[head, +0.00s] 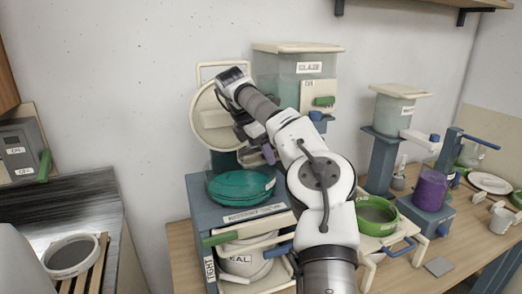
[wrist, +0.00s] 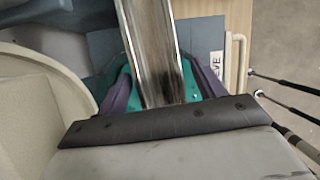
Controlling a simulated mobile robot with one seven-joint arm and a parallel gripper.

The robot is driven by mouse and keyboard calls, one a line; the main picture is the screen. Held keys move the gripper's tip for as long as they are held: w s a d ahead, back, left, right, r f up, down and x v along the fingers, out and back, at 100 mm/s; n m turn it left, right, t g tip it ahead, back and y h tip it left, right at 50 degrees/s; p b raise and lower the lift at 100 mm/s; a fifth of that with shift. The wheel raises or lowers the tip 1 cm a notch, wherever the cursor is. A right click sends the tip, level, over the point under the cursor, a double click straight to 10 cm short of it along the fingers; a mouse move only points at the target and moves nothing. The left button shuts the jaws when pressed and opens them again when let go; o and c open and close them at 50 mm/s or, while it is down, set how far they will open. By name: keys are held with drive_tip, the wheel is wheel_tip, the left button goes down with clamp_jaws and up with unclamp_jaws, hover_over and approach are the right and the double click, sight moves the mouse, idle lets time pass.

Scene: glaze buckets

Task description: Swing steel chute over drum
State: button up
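A long steel chute (wrist: 152,45) with a scuffed channel runs up the middle of the wrist view. Its near end disappears behind the black edge of my wrist. My gripper's purple fingers (wrist: 160,82) stand on either side of the chute, apart from each other. I cannot tell whether they press on it. Teal shows beside the chute between the fingers. In the head view my gripper (head: 260,157) points down above a teal round vessel (head: 240,186) on a blue-grey stand. The chute is not clearly visible there. I cannot tell which container is the drum.
A cream round lid (head: 214,117) stands upright behind my gripper, near a glaze tank (head: 284,72). A lower white bucket (head: 247,262) sits under the stand. A green basin (head: 374,216) and a purple pot (head: 431,190) stand right of my arm. A grey sink counter (head: 70,205) lies left.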

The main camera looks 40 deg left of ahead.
drive_tip(key=v, duration=0.7)
drive_tip(key=shift+r, duration=0.25)
